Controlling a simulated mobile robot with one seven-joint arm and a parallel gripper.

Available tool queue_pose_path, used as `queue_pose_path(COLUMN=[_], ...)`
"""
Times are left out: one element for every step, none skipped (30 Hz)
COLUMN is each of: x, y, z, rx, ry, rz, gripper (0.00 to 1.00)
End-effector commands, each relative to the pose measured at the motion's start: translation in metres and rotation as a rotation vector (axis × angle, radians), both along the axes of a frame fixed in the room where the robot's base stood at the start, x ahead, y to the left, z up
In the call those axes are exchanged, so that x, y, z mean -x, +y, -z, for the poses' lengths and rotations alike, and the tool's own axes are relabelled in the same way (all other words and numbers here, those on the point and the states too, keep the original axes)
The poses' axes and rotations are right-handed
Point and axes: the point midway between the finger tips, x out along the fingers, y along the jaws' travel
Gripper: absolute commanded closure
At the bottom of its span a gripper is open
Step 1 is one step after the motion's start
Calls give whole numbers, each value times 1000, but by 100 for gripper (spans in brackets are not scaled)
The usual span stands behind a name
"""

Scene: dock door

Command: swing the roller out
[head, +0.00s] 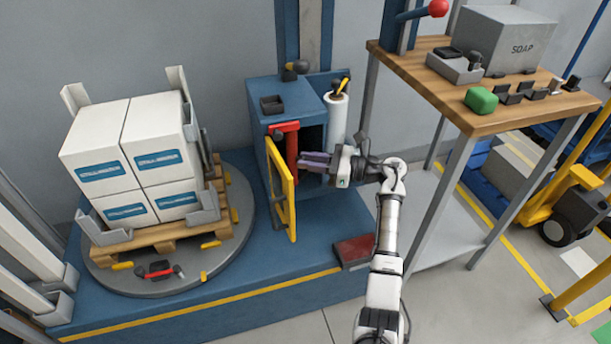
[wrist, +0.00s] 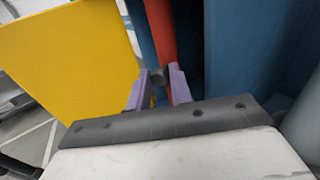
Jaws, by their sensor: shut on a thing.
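A red upright bar, which looks like the roller (head: 292,155), stands at the front opening of the blue cabinet (head: 259,92). In the wrist view the red roller (wrist: 161,30) runs up just beyond my fingertips. My gripper (head: 304,161) reaches in from the right with its purple fingers. In the wrist view my gripper (wrist: 159,80) is shut on a small dark knob (wrist: 157,75) at the roller. How the knob joins the roller is hidden. A yellow door (head: 283,195) stands open left of the roller; it also fills the upper left of the wrist view (wrist: 75,60).
A white film roll (head: 337,118) stands right behind my gripper. A pallet of white boxes (head: 132,150) sits on a grey turntable (head: 110,277) at left. A wooden-topped bench (head: 445,98) stands close on the right. A red pedal (head: 355,250) lies below my arm.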

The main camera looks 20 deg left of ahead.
Motion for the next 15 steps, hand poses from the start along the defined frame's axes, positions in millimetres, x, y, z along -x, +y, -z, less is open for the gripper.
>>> queue_pose_path(x=[0, 0, 0, 0, 0, 0, 0, 0, 0, 0, 0, 0, 0, 0, 0], y=[0, -1, -1, -1, -1, -2, -2, -2, -2, -2, -2, -2, -2, -2, -3], z=[9, 8, 8, 7, 7, 6, 5, 5, 5, 4, 4, 3, 3, 3, 2], rx=[3, 2, 3, 3, 2, 2, 2, 2, 1, 2, 2, 2, 1, 1, 1], ry=[0, -1, 0, 0, 0, 0, 0, 1, 2, 2, 2, 2, 3, 3, 3], rz=[-27, -39, -55, -67, -76, -88, -97, -105, -114, -119, -124, -130, -133, -137, -140], gripper=[100, 100, 100, 100, 100, 100, 100, 100, 100, 100, 100, 100, 100, 100, 100])
